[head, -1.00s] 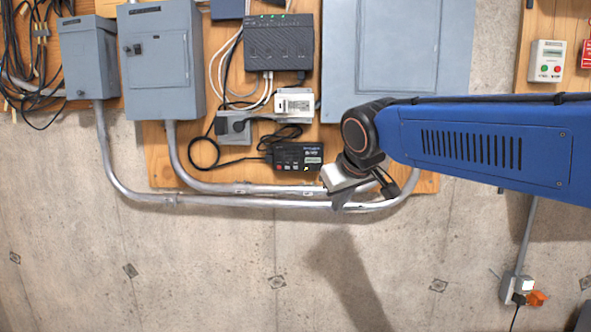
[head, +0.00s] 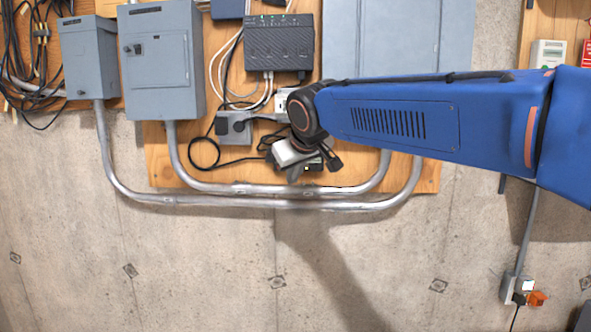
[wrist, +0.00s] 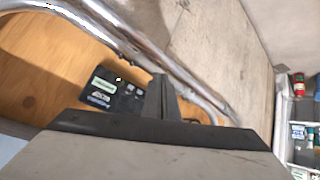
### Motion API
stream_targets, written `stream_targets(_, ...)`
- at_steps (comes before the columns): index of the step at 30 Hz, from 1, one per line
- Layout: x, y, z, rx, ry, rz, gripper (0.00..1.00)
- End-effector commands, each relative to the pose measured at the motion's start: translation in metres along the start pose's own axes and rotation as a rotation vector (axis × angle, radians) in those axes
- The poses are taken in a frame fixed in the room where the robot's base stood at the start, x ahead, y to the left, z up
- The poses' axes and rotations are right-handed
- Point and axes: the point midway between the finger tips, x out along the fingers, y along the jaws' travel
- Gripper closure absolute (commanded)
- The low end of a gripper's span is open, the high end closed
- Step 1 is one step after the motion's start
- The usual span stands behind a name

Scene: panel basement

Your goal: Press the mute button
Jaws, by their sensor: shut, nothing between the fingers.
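A small black box with a pale label and small buttons (wrist: 127,97) is mounted on the plywood board. In the wrist view it lies just left of and beyond my fingertips. The print is too small to read, so I cannot tell which button is mute. My gripper (wrist: 161,88) is shut and empty. In the head view my gripper (head: 295,174) is in front of the black box and hides most of it. I cannot tell whether the fingers touch it.
Metal conduits (head: 240,189) run below the box and cross close to my gripper in the wrist view. A grey socket box (head: 234,128) with a cable is left of it. A dark router (head: 279,45) hangs above. The concrete wall below is clear.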

Motion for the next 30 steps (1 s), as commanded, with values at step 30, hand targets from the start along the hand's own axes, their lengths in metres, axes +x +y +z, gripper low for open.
stream_targets(30, 0.055, 0.041, -0.040, 0.001, 0.000, 0.001, 1.00)
